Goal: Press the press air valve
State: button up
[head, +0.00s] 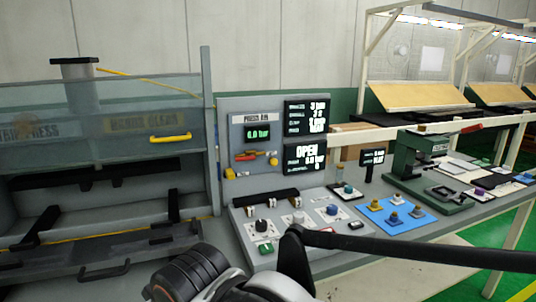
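The grey panel (227,128) headed "PRESS AIR" stands upright at the back of the bench, left of centre in the head view. Its small display (257,133) reads about 6.0 bar in green. Below the display is a small valve assembly (252,155) with red and yellow parts, which I take to be the press air valve. It is too small to tell its handle position exactly. A yellow knob-like part (273,161) is at its right, another (229,173) at lower left. Parts of my arm show at the bottom, apart from the valve; my gripper is not in view.
Two dark screens (305,158) are beside the panel, one reading "OPEN". A control console (262,233) with knobs lies in front. The press with its clear guard and yellow handle (170,138) is at left. A blue mat (420,221) and green hand press (418,158) are at right.

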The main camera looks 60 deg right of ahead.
aim_at(251, 156)
jog(key=l+z, duration=0.15)
jog(key=l, duration=0.3)
jog(key=i+l+z, duration=0.2)
jog(key=l, duration=0.2)
jog(key=l+z, duration=0.15)
jog(key=l, duration=0.3)
jog(key=i+l+z, duration=0.15)
jog(key=l, duration=0.25)
